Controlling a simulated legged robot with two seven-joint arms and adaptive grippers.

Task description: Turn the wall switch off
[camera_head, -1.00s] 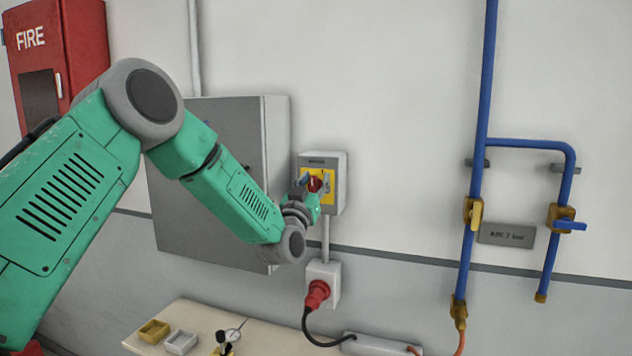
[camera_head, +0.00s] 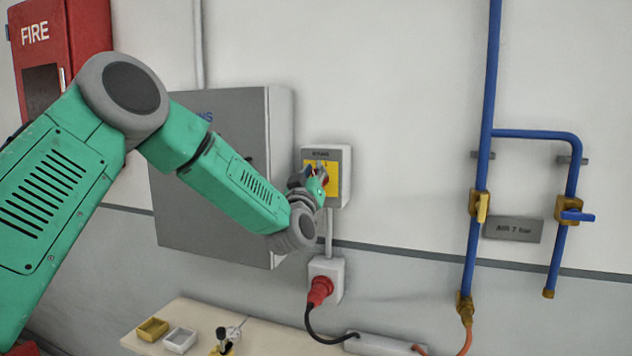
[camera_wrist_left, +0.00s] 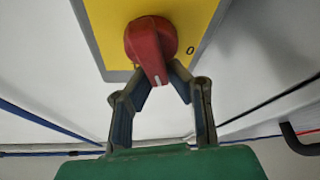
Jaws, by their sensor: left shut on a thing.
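The wall switch is a grey box (camera_head: 345,168) with a yellow plate (camera_head: 333,180) on its front. In the left wrist view its red rotary handle (camera_wrist_left: 148,40) stands out from the yellow plate, with a "0" mark to the right of the knob. My left gripper (camera_wrist_left: 160,72) is shut on the lower, pointed end of this handle, one finger on each side. The handle points down and slightly right in that view. In the head view my left gripper (camera_head: 320,180) covers much of the plate and handle. My right gripper is not in view.
A large grey cabinet (camera_head: 215,210) stands behind my left arm. Below the switch is a socket with a red plug (camera_head: 319,290) and black cable. Blue air pipes (camera_head: 482,150) with valves run on the right. A bench (camera_head: 190,312) with small trays is below.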

